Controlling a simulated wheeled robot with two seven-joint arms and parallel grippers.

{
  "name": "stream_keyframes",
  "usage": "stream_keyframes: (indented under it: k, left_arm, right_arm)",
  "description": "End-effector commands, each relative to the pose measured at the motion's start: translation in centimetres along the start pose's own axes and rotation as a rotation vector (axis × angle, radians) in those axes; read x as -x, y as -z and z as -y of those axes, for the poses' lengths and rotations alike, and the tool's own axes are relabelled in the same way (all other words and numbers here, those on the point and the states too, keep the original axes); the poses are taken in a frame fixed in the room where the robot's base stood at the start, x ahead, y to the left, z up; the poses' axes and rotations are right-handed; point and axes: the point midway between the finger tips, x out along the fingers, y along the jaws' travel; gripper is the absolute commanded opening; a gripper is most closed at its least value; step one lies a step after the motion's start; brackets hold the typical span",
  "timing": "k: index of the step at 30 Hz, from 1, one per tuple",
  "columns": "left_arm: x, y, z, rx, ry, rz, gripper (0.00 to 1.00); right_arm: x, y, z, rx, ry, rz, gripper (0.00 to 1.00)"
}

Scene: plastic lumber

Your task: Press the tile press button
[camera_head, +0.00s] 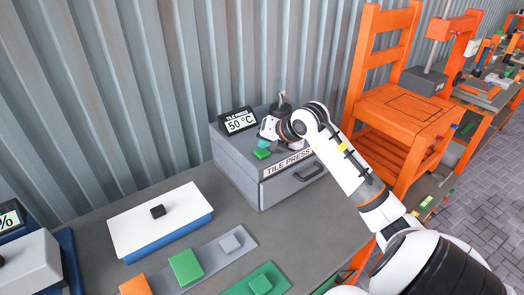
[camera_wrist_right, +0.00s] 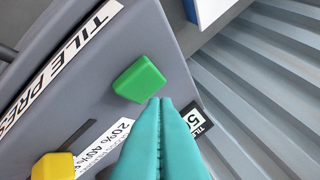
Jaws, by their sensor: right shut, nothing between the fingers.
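The tile press (camera_head: 236,160) is a grey box with a drawer handle and a "TILE PRESS" label, standing on the workbench against the wall. A green button (camera_head: 262,153) sits on its top; it also shows in the right wrist view (camera_wrist_right: 139,80). My right gripper (camera_head: 264,136) is above the press top, close to the green button. In the right wrist view its teal fingers (camera_wrist_right: 166,104) are shut and empty, with the tips at the button's lower edge; I cannot tell whether they touch. My left gripper is not in view.
A display (camera_head: 238,121) reads 50 °C. A white-topped blue box (camera_head: 160,222), a green block (camera_head: 186,267) and a green tile (camera_head: 258,284) lie on the bench.

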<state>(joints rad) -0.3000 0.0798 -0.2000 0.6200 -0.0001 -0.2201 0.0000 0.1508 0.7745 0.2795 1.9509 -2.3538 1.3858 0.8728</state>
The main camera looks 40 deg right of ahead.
Motion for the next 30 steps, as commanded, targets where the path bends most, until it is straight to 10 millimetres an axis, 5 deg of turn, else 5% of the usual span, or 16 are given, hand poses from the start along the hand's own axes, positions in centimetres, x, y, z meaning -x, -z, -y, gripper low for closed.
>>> stream_keyframes:
  k: [19, 30]
  left_arm:
    - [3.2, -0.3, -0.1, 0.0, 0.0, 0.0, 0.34]
    - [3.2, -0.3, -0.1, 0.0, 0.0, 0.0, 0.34]
  right_arm:
    - [3.4, 2.5, 2.5, 0.002, 0.001, -0.002, 0.0]
    - [3.5, 2.5, 2.5, 0.0, 0.001, -0.001, 0.0]
